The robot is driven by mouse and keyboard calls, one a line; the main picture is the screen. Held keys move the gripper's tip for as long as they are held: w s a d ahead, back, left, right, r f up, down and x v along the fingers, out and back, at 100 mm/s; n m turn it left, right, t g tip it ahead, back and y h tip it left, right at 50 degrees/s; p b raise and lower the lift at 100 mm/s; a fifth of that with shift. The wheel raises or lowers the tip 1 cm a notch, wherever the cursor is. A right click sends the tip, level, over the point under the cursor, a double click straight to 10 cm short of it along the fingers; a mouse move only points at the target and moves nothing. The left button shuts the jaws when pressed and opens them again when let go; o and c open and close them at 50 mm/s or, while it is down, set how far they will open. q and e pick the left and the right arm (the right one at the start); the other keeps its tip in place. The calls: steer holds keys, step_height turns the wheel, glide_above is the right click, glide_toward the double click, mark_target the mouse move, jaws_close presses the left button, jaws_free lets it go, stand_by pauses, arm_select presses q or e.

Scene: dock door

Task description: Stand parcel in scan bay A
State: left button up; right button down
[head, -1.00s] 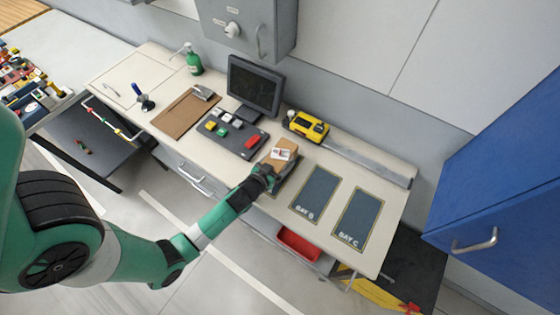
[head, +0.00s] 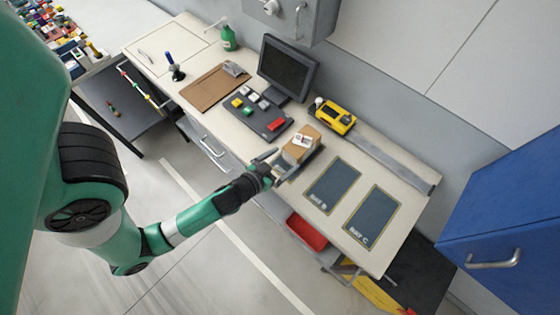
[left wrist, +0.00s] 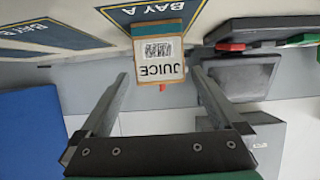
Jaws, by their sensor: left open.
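The parcel (head: 301,143), a tan box with a white label, sits at scan bay A, left of bay B in the head view. The parcel (left wrist: 158,52) appears upside down in the left wrist view, its printed label reading JUICE. It overlaps the blue bay A mat (left wrist: 140,12); whether its whole base lies inside the outline cannot be told. My left gripper (head: 282,164) is open at the near side of the parcel. In the left wrist view its two fingers (left wrist: 160,78) are spread wide, with the parcel beyond the tips and a gap showing. My right gripper is not in view.
Bay B (head: 332,186) and bay C (head: 372,214) are empty to the right. A keypad (head: 254,114) and monitor (head: 288,66) stand to the left and behind. A yellow device (head: 335,116) lies behind the parcel. A red bin (head: 306,232) is below the bench edge.

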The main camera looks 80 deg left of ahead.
arm_select(q)
steer(key=shift+v, duration=0.85)
steer(key=w+d+r+m+t, duration=0.1)
steer(key=w+d+r+t, duration=0.15)
steer(key=w+r, duration=0.6)
steer(key=w+d+r+t+h, duration=0.1)
steer(key=w+r+t, duration=0.25)
steer(key=r, duration=0.95)
steer(key=w+d+r+m+t, duration=0.1)
steer(key=w+d+r+t, duration=0.15)
steer(key=w+r, duration=0.6)
steer(key=s+d+r+m+t+h, duration=0.2)
steer(key=s+d+r+t+h, duration=0.15)
steer(key=r, duration=0.75)
steer(key=s+d+r+m+t+h, duration=0.2)
steer(key=d+r, duration=0.2)
steer(key=r, duration=0.7)
steer(key=s+d+r+m+t+h, duration=0.2)
steer(key=s+d+r+t+h, duration=0.15)
steer(key=r, duration=0.75)
step_height(320, 180, up, 15)
steer(key=w+g+p, duration=0.1)
steer(key=p, duration=1.4)
steer(key=shift+d+p, duration=0.25)
steer(key=shift+p, duration=0.05)
